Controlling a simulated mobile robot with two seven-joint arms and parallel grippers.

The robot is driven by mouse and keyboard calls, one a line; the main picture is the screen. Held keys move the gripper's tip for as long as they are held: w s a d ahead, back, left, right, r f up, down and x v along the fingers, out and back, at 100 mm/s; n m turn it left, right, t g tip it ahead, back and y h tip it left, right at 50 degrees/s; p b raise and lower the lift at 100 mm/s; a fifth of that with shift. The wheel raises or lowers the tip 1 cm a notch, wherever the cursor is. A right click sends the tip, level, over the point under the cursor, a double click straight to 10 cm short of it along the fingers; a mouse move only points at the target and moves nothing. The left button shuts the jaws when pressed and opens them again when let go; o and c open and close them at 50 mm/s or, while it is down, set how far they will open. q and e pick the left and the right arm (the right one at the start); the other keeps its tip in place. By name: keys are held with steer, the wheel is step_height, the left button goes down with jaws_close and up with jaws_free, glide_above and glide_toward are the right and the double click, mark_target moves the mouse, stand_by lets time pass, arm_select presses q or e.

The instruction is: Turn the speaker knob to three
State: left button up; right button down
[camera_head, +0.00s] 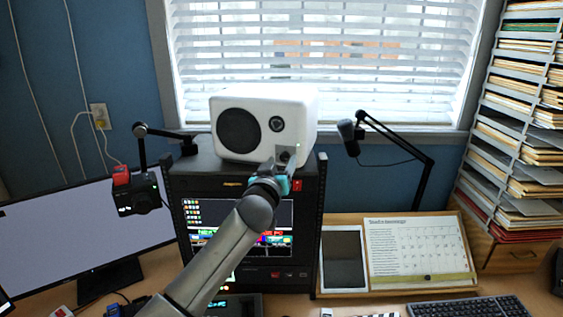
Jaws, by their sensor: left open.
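The white speaker (306,105) stands on top of the black rack unit (190,170) in front of the window. Its front shows a large dark cone (239,131) and a smaller round driver (276,124). My left gripper (283,160) is at the speaker's lower right front corner and is open. A small dark round part shows between its fingers; it may be the knob, but I cannot tell its setting. I cannot tell whether the fingers touch it. My left arm crosses in front of the rack's screen. My right gripper is not in view.
A black microphone on a boom arm (420,180) stands right of the speaker. A camera (138,192) on an arm hangs at left before a monitor (60,250). A paper shelf (500,130) rises at far right.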

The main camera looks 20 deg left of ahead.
arm_select(q)
steer(key=shift+w, duration=0.3)
steer(key=shift+c, duration=0.3)
jaws_close()
